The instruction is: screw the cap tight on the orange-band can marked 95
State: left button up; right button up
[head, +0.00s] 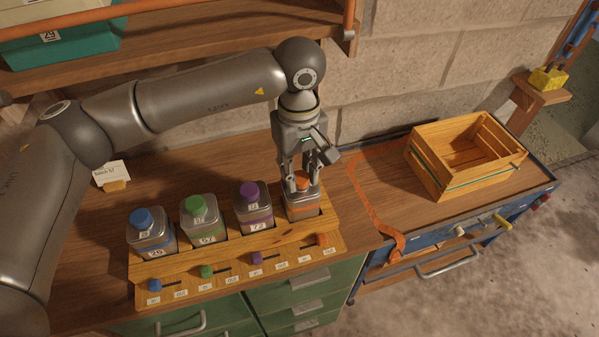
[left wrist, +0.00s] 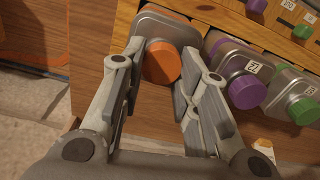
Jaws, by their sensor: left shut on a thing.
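The orange-band can (head: 303,206) stands at the right end of the wooden rack, upright, with its orange cap (head: 301,182) on top. My left gripper (head: 300,178) reaches down from above with its fingers on either side of the cap, shut on it. In the left wrist view the orange cap (left wrist: 161,63) lies between the two fingers (left wrist: 158,80), on the can's metal top (left wrist: 165,22). The number on this can is hidden or too small to read. My right gripper is not in view.
In the rack (head: 180,268) stand a blue-capped can (head: 151,232), a green-capped can (head: 204,219) and a purple-capped can (head: 253,207). Small coloured sliders line the rack's front. An open wooden crate (head: 440,165) stands on the blue cart at right. A shelf overhangs behind.

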pick_arm(q)
jog(key=shift+s+f+m+b, duration=0.1)
jog(key=shift+f+m+b, duration=0.05)
jog(key=shift+m+b, duration=0.7)
jog(key=shift+s+f+m+b, duration=0.1)
jog(key=shift+m+b, duration=0.5)
jog(key=shift+m, duration=0.35)
jog(key=m+b, duration=0.1)
jog(key=m, duration=0.1)
jog(key=shift+m+b, duration=0.3)
jog(key=shift+b, duration=0.05)
jog(key=shift+m+b, duration=0.3)
jog(key=shift+m, duration=0.3)
jog(key=o, duration=1.1)
jog(key=shift+a+r, duration=0.15)
jog(key=shift+w, duration=0.1)
jog(key=shift+c, duration=0.2)
